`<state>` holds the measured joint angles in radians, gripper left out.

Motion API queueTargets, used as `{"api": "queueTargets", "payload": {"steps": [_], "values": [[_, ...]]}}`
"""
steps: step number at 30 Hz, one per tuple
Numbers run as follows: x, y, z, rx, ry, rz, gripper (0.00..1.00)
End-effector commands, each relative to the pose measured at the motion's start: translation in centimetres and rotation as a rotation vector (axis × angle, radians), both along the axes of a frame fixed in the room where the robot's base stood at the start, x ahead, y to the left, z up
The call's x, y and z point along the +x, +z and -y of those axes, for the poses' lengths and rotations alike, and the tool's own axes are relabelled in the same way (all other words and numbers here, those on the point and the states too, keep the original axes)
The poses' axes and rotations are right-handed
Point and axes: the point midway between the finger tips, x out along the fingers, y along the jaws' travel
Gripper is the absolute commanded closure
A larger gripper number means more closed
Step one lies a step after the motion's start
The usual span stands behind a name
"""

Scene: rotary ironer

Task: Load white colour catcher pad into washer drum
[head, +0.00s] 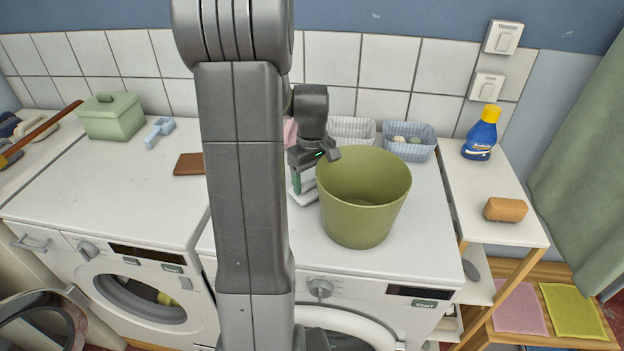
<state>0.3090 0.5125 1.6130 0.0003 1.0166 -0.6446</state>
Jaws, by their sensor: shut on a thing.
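My gripper (316,155) is over the right washer's top, at the left rim of an olive-green bucket (362,205). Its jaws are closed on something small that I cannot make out. A white flat-sided thing (303,195) with a green part shows just below the jaws, left of the bucket. I cannot tell whether it is the pad or whether it is held. The left washer (140,295) has a round door with something yellow behind it. The right washer's round front (355,327) shows only partly at the bottom edge, and its drum inside is hidden.
A green lidded box (109,116), blue scoop (160,131) and brown block (189,164) sit on the left washer. Baskets (408,142) stand behind the bucket. A blue bottle (482,134) and orange sponge (506,209) are on the right shelf. My arm hides the middle.

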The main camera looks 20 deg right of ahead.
Motion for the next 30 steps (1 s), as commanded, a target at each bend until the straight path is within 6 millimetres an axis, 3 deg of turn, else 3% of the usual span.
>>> {"api": "queueTargets", "payload": {"steps": [3,14,15,18,30], "values": [[-0.1,-0.9,0.0,0.000,0.000,-0.001,0.50],[0.0,-1.4,0.0,0.000,0.000,0.000,0.50],[0.0,-1.2,0.0,0.000,0.000,0.000,0.22],[0.0,-1.2,0.0,0.000,0.000,0.000,0.06],[0.1,-0.3,0.0,-0.002,0.000,0.005,0.06]]}}
